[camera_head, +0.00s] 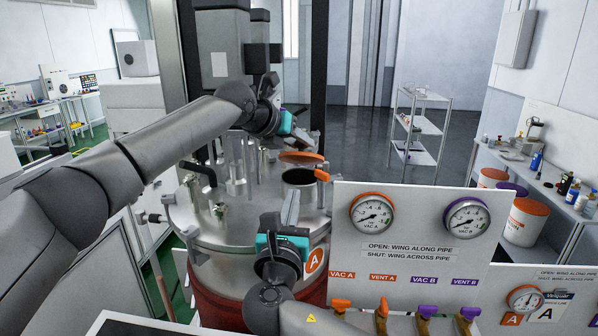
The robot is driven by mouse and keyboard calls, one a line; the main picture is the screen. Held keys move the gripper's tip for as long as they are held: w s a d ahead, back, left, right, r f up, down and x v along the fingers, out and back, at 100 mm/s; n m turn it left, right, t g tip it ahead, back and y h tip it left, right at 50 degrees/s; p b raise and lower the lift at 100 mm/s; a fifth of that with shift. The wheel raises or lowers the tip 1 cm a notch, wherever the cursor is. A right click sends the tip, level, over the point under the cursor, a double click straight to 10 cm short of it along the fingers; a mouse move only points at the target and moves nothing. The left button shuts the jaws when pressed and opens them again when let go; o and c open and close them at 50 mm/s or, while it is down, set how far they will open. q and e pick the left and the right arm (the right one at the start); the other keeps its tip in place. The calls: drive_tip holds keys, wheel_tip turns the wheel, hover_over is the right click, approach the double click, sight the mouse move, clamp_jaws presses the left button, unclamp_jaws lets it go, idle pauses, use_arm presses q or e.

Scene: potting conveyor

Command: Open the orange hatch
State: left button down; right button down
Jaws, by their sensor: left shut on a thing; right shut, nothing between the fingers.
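The orange hatch (301,157) is a round lid on top of the steel vessel (235,232). It stands raised and tilted above a short round port (299,179), whose dark opening shows below it. A small orange piece (322,175) sits at the port's right side. My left gripper (312,142) is right above the lid and shut on the hatch; the exact grip point is hard to make out. My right gripper (291,206) is shut and empty, its fingers pointing up in front of the port, apart from the lid.
Steel fittings (219,210) stand on the vessel top left of the port. A white panel (411,225) with two gauges and several orange and purple valve wings (383,306) stands close on the right. A shelf rack (420,128) and a side bench are farther back.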

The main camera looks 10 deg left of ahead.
sight(301, 159)
drive_tip(key=shift+w+r, duration=0.3)
drive_tip(key=shift+w, duration=1.35)
drive_tip(key=shift+w+r, duration=0.25)
drive_tip(key=shift+w, duration=1.35)
drive_tip(key=shift+w+r, duration=0.3)
drive_tip(key=shift+w, duration=1.35)
use_arm(q)
drive_tip(key=shift+d, duration=0.15)
use_arm(e)
drive_tip(key=shift+w+d+r, duration=0.1)
drive_tip(key=shift+w+r, duration=0.1)
drive_tip(key=shift+r, duration=0.25)
drive_tip(key=shift+w+d+r, duration=0.1)
drive_tip(key=shift+w+r, duration=0.1)
drive_tip(key=shift+r, duration=0.2)
use_arm(q)
drive_tip(key=c, duration=0.8)
unclamp_jaws()
drive_tip(key=shift+f, duration=0.1)
use_arm(e)
drive_tip(key=shift+a, duration=0.15)
drive_tip(key=shift+f, duration=0.2)
